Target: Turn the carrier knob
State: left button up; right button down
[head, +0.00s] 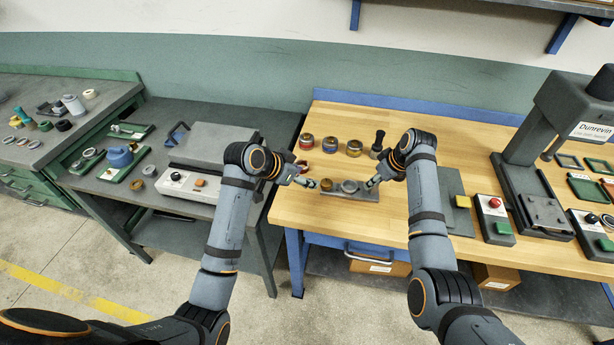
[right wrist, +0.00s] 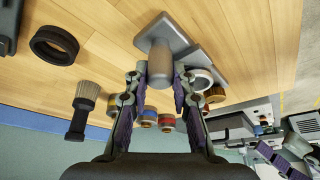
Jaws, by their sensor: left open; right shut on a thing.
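The carrier is a grey plate (head: 345,194) lying on the wooden bench, bearing a pale grey ring (head: 349,186) and a small brass-coloured piece (head: 326,184). In the right wrist view its plate (right wrist: 155,27) has a rounded grey knob (right wrist: 160,58) at the near end. My right gripper (right wrist: 160,80) is shut on the knob, with a finger on each side of it. In the head view the right gripper (head: 371,182) covers the knob. My left gripper (head: 312,183) is open at the plate's left end, close to the brass piece; contact cannot be told.
Several banded jars (head: 331,145) and a black-handled brush (head: 378,140) stand behind the carrier. A black ring (right wrist: 54,45) lies nearby. A press (head: 530,180) and a red-button box (head: 493,208) stand right. A grey machine (head: 215,145) is on the left table.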

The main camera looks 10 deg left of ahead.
aim_at(327, 182)
pick_arm(q)
jog(key=w+d+r+m+g+y, duration=0.1)
jog(key=w+r+m+g, duration=0.2)
jog(key=w+m+g, duration=0.15)
jog(key=x, duration=1.2)
jog(key=shift+c, duration=0.2)
